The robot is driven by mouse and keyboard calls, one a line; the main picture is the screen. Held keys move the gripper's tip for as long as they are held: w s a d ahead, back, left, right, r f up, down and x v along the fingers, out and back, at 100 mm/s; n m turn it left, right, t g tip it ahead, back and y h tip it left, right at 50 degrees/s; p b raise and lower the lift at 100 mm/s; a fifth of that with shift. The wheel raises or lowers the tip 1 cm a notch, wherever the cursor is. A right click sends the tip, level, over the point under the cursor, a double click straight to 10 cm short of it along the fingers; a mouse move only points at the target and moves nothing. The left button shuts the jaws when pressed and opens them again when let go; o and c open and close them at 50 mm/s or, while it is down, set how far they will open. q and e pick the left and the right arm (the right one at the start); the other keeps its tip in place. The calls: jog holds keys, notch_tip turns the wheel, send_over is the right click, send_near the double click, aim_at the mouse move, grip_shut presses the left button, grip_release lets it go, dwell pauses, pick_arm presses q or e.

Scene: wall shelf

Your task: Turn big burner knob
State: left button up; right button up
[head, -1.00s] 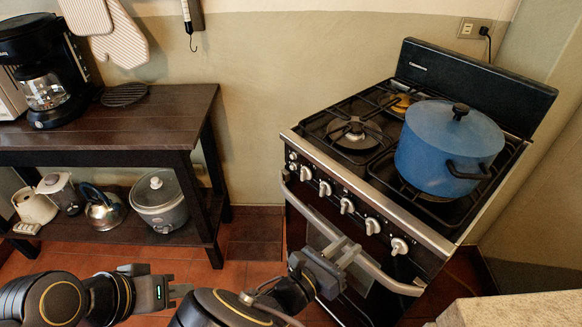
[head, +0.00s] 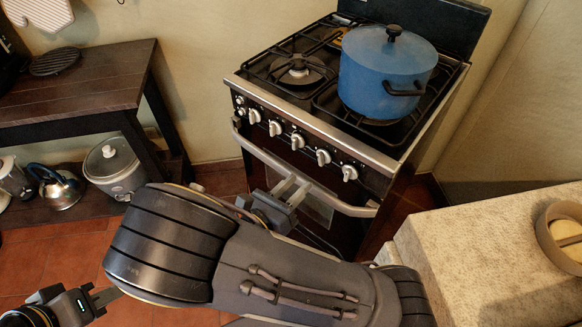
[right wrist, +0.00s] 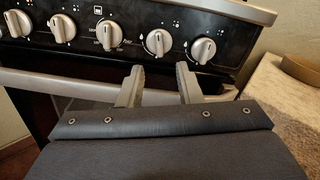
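The stove (head: 330,135) has a row of silver knobs on its black front panel. One is the middle knob (head: 298,141); another is right of it (head: 323,157). I cannot tell from the markings which is the big burner's. My right gripper (head: 293,188) is in front of the oven door, below the knobs. In the right wrist view my right gripper (right wrist: 158,78) is open and empty. Its fingertips overlap the oven handle in the picture, below the second knob from the right (right wrist: 158,42). My left gripper (head: 106,296) is low at the left, away from the stove; its opening is unclear.
A blue pot (head: 386,75) stands on the right burners. The oven handle (head: 330,198) sticks out below the knobs. A stone-like counter (head: 480,255) is at the right, a dark wooden table (head: 85,95) at the left. Open floor lies between table and stove.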

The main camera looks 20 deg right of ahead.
aim_at(319, 162)
jog(key=shift+x, duration=3.95)
